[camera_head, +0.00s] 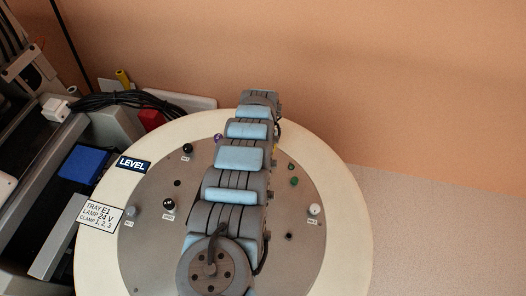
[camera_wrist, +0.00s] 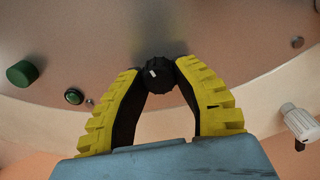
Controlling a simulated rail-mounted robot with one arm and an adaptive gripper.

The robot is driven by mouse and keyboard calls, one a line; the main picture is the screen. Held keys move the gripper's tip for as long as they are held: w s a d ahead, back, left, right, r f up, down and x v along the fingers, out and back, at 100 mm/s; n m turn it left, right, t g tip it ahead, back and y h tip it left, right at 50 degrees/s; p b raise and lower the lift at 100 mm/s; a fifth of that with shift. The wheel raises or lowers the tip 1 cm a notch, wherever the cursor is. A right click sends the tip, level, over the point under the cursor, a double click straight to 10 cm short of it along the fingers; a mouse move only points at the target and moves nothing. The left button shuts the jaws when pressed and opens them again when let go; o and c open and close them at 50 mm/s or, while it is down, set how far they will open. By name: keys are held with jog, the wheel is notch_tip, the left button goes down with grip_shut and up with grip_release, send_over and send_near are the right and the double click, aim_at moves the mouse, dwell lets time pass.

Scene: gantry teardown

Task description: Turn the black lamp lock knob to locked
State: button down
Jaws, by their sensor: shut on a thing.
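The black knob (camera_wrist: 158,74) is round with a ridged edge and a small white mark on its face, and it shows in the wrist view at the upper middle. My gripper (camera_wrist: 160,78) has yellow ridged fingers, and their tips are closed on both sides of the knob. In the head view my arm hides the gripper and the spot it works at. Which lock state the white mark stands for cannot be read. No label beside this knob is visible.
The round panel (camera_head: 345,215) has a pale rim and a "LEVEL" plate (camera_head: 133,164). Dark bins with a blue box (camera_head: 84,163) stand left.

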jog(key=c, duration=0.7)
grip_release()
jog(key=shift+c, duration=0.2)
jog(key=shift+w+r, duration=0.15)
jog(key=shift+r, duration=1.35)
notch_tip(320, 180, up, 9)
